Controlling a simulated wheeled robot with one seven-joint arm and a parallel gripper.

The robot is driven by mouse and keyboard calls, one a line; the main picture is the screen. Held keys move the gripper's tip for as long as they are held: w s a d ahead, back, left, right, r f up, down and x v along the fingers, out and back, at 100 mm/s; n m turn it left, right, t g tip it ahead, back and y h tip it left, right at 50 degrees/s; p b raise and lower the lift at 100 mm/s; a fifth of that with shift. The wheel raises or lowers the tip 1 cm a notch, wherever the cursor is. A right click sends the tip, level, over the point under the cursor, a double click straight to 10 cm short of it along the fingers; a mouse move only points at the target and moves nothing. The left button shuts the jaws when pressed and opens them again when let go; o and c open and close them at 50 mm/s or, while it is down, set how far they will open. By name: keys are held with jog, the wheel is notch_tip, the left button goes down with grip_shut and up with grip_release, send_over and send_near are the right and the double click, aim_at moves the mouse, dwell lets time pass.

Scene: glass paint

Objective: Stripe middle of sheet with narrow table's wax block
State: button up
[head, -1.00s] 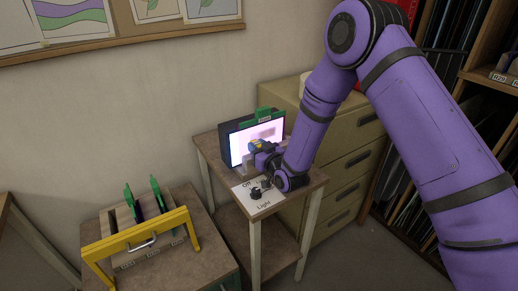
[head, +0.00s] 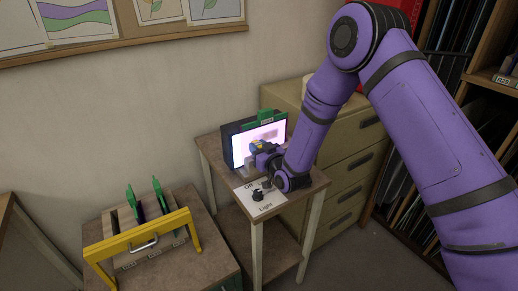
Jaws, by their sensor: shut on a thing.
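The sheet (head: 272,141) stands upright against a lit light box on the narrow table (head: 310,186), with a green clip (head: 271,116) at its top. It glows pinkish white, and a faint darker band shows across its upper middle. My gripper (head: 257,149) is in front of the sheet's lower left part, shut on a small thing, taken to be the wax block. The gripper hides the block almost fully, and I cannot tell whether it touches the sheet.
A white card marked "Off" and "Light" with a black knob (head: 259,195) lies at the table's front. At left, a lower table carries a wooden rack (head: 122,217) with green-handled items and a yellow frame (head: 102,252). A drawer cabinet (head: 352,152) stands behind at right.

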jog(key=shift+w+a, duration=0.3)
jog(key=shift+w, duration=0.2)
dwell(0.3)
jog(key=shift+w+d, duration=0.6)
jog(key=shift+d, duration=0.25)
jog(key=shift+w+d, duration=0.55)
jog(key=shift+d, duration=0.25)
jog(key=shift+a, duration=0.1)
jog(key=shift+s+a, duration=0.6)
jog(key=shift+a, duration=0.2)
jog(key=shift+s+a, duration=0.55)
jog(key=shift+a, duration=0.25)
jog(key=shift+s+d, duration=0.1)
jog(key=shift+v, duration=2.9)
